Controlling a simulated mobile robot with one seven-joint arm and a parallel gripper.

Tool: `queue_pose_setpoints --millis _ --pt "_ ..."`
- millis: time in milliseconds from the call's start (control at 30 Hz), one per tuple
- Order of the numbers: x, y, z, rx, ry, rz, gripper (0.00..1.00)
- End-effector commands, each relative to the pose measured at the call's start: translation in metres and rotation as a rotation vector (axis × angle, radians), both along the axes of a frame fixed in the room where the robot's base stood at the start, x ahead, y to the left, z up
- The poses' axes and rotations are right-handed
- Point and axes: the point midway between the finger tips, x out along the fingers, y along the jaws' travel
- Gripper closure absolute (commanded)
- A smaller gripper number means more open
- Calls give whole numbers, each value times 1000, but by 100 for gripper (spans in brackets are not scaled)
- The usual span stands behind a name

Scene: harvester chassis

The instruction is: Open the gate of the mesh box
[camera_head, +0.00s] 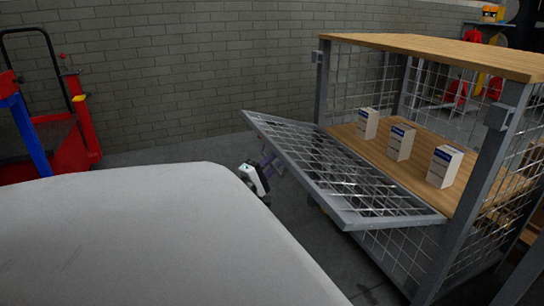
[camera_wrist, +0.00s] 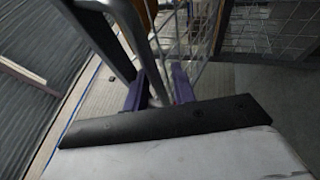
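The mesh box (camera_head: 463,52) stands at the right in the head view, a grey frame with wire mesh and a wooden top. Its gate (camera_head: 330,165), a grey-framed mesh panel, is swung down and outward, leaving the front opening clear. My gripper (camera_head: 271,162) is at the gate's outer left edge, low beside the panel. In the wrist view its two purple fingers (camera_wrist: 158,86) stand apart with a grey metal bar (camera_wrist: 128,28) between them. A narrow gap shows beside the bar; contact with the fingers is hard to make out.
Several white cartons (camera_head: 400,142) stand on the wooden shelf (camera_head: 352,132) inside the box. A red cart (camera_head: 84,125) stands at the left by the grey brick wall (camera_head: 180,70). A large pale surface fills the lower left foreground. Some floor shows under the gate.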

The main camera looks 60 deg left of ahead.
Motion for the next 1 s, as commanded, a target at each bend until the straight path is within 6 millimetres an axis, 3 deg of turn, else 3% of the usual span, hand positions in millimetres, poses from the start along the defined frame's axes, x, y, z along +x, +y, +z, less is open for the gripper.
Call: queue_pose_setpoints --millis 233,367,1000 --pt "-3 1 11 10 -9 3 68" --pt "-3 1 28 12 -12 4 68" --pt "-6 2 178 8 -14 10 68"
